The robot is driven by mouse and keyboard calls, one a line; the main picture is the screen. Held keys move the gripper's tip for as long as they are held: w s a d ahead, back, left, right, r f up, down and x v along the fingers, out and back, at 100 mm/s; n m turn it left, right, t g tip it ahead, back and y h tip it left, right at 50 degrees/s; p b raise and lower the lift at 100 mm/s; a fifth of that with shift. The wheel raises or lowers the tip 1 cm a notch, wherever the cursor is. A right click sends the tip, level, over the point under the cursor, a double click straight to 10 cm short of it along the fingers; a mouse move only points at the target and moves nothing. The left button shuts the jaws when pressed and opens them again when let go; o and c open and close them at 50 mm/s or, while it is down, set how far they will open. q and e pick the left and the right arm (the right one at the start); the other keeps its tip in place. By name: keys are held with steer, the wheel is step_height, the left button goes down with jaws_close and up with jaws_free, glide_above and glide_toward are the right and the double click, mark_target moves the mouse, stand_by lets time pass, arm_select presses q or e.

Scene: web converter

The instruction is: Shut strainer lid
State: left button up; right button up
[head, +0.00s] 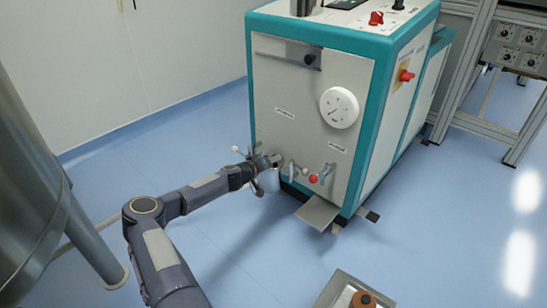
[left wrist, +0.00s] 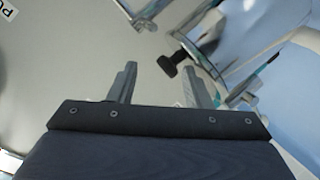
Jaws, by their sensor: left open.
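My left gripper (head: 268,162) reaches in from the left to the lower left front of the teal-edged machine (head: 310,120). In the left wrist view the gripper (left wrist: 160,78) is open, with its two fingers apart. A small black knob (left wrist: 171,62) shows between and just beyond the fingertips; I cannot tell whether they touch it. A shiny metal fitting (left wrist: 240,35) is at the upper right of that view. In the head view a metal cup-like part (head: 268,182), perhaps the strainer, is beside the gripper and partly hidden. I cannot make out the lid clearly.
A valve with a red knob (head: 313,178) sits right of the gripper, above a grey plate (head: 318,212) near the floor. A round white dial (head: 339,107) is higher up. A metal tray (head: 335,288) lies in front. A steel tank (head: 30,190) stands left. Blue floor is open between.

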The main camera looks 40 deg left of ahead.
arm_select(q)
steer(key=v, duration=0.2)
steer(key=p+v, duration=0.1)
steer(key=v, duration=0.2)
steer(key=shift+s+a+r, duration=0.15)
steer(key=shift+s+a, duration=0.15)
steer(key=shift+s, duration=0.05)
